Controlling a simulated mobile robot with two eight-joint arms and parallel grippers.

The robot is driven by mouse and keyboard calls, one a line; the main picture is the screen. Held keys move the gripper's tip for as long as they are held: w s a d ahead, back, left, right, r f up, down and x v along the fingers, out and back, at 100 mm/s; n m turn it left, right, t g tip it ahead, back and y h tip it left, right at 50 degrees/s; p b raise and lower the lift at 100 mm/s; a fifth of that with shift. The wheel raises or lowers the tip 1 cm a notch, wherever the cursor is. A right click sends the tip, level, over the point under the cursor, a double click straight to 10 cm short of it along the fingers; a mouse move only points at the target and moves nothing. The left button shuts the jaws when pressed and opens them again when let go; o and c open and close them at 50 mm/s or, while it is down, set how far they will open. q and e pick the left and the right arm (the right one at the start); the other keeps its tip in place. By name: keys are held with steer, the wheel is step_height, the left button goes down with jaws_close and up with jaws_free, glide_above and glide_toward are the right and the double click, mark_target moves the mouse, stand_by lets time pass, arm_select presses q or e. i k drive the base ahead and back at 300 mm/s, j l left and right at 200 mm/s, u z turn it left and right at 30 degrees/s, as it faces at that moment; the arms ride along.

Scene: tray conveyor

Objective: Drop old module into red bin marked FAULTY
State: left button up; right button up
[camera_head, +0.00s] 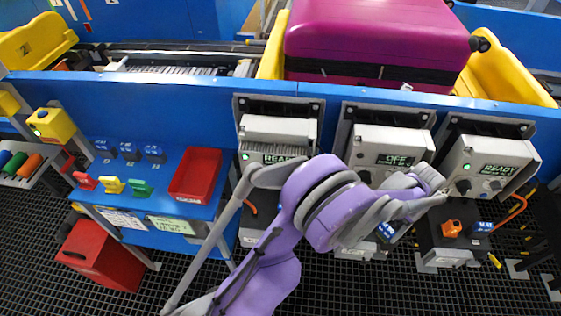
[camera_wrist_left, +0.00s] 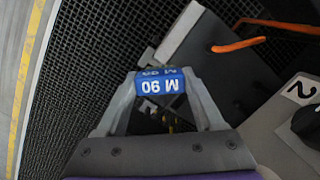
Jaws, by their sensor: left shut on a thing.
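The blue module marked M 90 (camera_wrist_left: 158,85) is between the two grey fingers of my left gripper (camera_wrist_left: 160,80), which is shut on it. In the head view my left gripper (camera_head: 390,228) is low in front of the middle machine, partly hidden by my purple arm. A red bin (camera_head: 105,255) stands on the floor at the lower left. A shallow red tray (camera_head: 197,174) lies on the blue table. I cannot read FAULTY on either. My right gripper is out of view.
The blue table (camera_head: 140,205) holds blue modules (camera_head: 128,150) and coloured pieces. A purple suitcase (camera_head: 375,45) is on the conveyor behind. Black grating is open at lower right.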

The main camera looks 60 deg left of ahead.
mark_target(195, 182)
steer(key=k+j+u, duration=0.1)
steer(key=k+u, duration=0.3)
steer(key=k, duration=0.15)
steer(key=u, duration=1.45)
steer(key=l+u, duration=0.1)
steer(key=u, duration=1.3)
steer(key=l+u, duration=0.1)
steer(key=l, duration=0.8)
steer(key=k, duration=0.05)
